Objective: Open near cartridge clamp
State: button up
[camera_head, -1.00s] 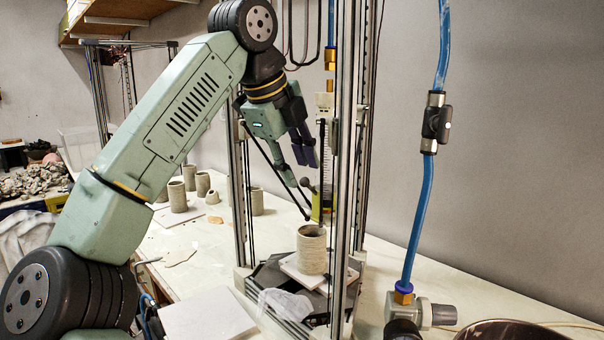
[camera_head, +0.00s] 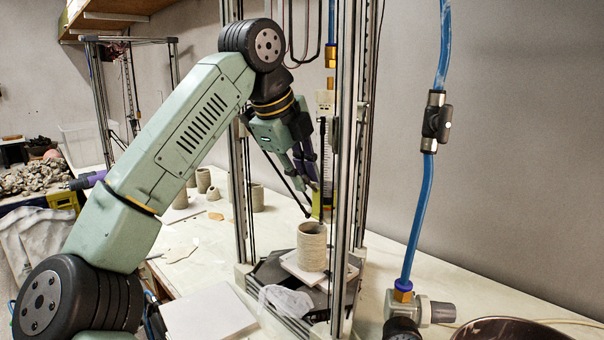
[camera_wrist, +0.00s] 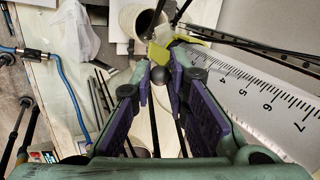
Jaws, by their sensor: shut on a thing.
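The near cartridge clamp is a yellow-green part (camera_head: 321,204) low on the printer frame, just above the clay pot; it also shows in the wrist view (camera_wrist: 160,54). A round grey knob (camera_wrist: 158,75) beside it sits between my fingertips. My gripper (camera_head: 309,181) reaches down to the clamp from the upper left and is shut on the knob. In the wrist view my fingertips (camera_wrist: 160,76) converge around it.
The printer's upright metal posts (camera_head: 345,150) and thin rods stand close around my gripper. A ribbed clay pot (camera_head: 312,248) stands on a white tile below the clamp. Several clay pots stand behind on the table. A blue hose (camera_head: 419,220) hangs at the right.

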grip_shut()
jog(key=shift+f, duration=0.1)
dwell(0.3)
jog(key=s+a+f+t+h+b, duration=0.4)
jog(key=f+t+h+b, duration=0.4)
jog(key=b, duration=2.2)
jog(key=shift+s+a+f+n+t+h, duration=0.4)
jog(key=shift+a+f+t, duration=0.2)
jog(key=shift+f, duration=0.3)
jog(key=shift+f+b, duration=0.25)
jog(key=shift+b, duration=0.15)
jog(key=shift+o, duration=2.2)
grip_release()
jog(key=shift+o, duration=1.4)
